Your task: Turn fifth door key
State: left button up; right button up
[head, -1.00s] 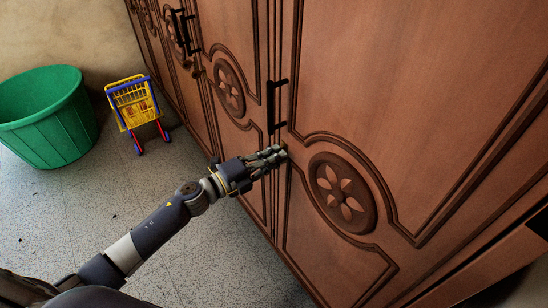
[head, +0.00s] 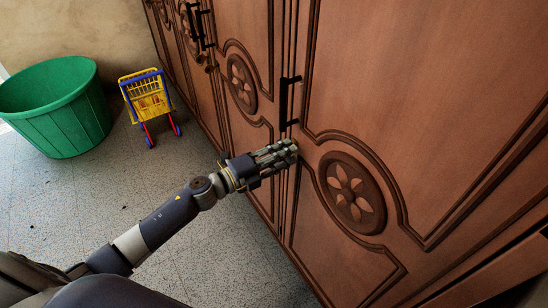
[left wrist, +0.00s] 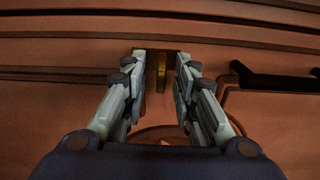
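A brass-coloured key (left wrist: 161,72) sticks out from the brown wardrobe door (head: 420,110), seen in the left wrist view. My left gripper (head: 292,148) is at the door, just below a black vertical handle (head: 287,103). In the left wrist view its two fingers (left wrist: 160,78) stand apart on either side of the key, with visible gaps to it. In the head view my fingers hide the key. The black handle also shows at the right of the left wrist view (left wrist: 272,80). My right gripper is not in view.
More wardrobe doors with black handles (head: 203,27) and carved flower medallions (head: 241,84) run towards the back left. A green tub (head: 60,110) and a toy shopping cart (head: 149,100) stand near the wall. The speckled floor (head: 120,195) between is clear.

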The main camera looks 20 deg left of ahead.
pick_arm(q)
jog(key=v, duration=1.1)
jog(key=shift+s+a, duration=0.25)
jog(key=shift+s, duration=0.1)
jog(key=a+f+n+y, duration=0.3)
jog(key=f+n, duration=0.1)
jog(key=f, duration=0.3)
jog(key=a+f+n+y, duration=0.3)
jog(key=f+n, duration=0.1)
jog(key=f, duration=0.3)
jog(key=s+a+f+n+g+y, duration=0.1)
jog(key=s+a+f+n+y, duration=0.15)
jog(key=f, duration=0.65)
jog(key=s+a+f+n+g+y, duration=0.15)
jog(key=s+f+n, duration=0.25)
jog(key=f, duration=0.5)
jog(key=s+d+f+n+g+y, duration=0.15)
jog(key=s+f+n+g, duration=0.35)
jog(key=s+f, duration=0.85)
jog(key=s+d+f+n+g, duration=0.1)
jog(key=s+d+f+g, duration=0.1)
jog(key=s, duration=0.5)
jog(key=s+d+f+n+g, duration=0.1)
jog(key=s+d+f, duration=0.2)
jog(key=s, duration=0.3)
jog(key=s+d+f+n+g, duration=0.2)
jog(key=s+d+f, duration=0.1)
jog(key=s, duration=0.4)
jog(key=shift+s+d+f+g, duration=0.25)
jog(key=shift+s+d+g, duration=0.1)
